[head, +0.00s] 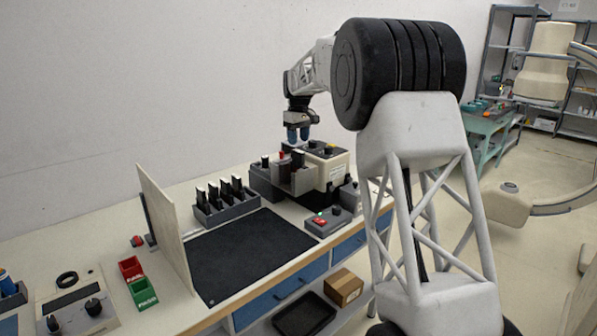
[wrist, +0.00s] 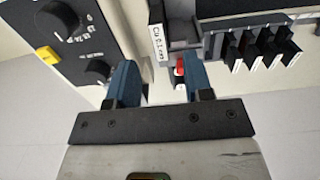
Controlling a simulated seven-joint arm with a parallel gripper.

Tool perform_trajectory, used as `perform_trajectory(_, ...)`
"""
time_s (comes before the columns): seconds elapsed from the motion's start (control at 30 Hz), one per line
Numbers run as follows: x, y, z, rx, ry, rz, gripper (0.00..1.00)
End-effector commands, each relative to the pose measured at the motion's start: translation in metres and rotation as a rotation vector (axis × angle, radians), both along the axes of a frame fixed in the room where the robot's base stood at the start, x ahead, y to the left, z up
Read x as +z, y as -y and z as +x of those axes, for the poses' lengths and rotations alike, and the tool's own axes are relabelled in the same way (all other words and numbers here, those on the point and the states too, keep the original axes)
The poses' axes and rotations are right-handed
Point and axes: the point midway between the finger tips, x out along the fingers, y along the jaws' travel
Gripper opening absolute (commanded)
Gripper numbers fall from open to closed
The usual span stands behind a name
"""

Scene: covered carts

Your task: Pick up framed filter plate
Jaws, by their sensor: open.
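Several dark plates with pale edges (head: 228,187) stand upright in a grey slotted rack on the table; they also show at the right of the wrist view (wrist: 263,50). I cannot tell which piece is the framed filter plate. My gripper (head: 298,134) points down above the grey holder beside the cream control box. In the wrist view its two blue fingers (wrist: 161,82) are apart. A small red-topped piece (wrist: 179,66) shows close to the right finger, below a labelled grey holder (wrist: 172,38). I see nothing gripped.
The cream control box (head: 331,168) with black top and knobs stands right beside the holder. A black mat (head: 245,255) lies clear in front of the rack. An upright panel (head: 165,225) borders the mat's left.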

Motion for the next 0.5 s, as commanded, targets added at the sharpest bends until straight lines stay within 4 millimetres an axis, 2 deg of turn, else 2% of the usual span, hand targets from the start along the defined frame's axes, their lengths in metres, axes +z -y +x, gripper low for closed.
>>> perform_trajectory(0.3, -0.023, 0.000, 0.000, 0.000, -0.001, 0.000, 0.47)
perform_trajectory(0.5, -0.025, 0.000, 0.000, 0.000, 0.000, 0.000, 0.47)
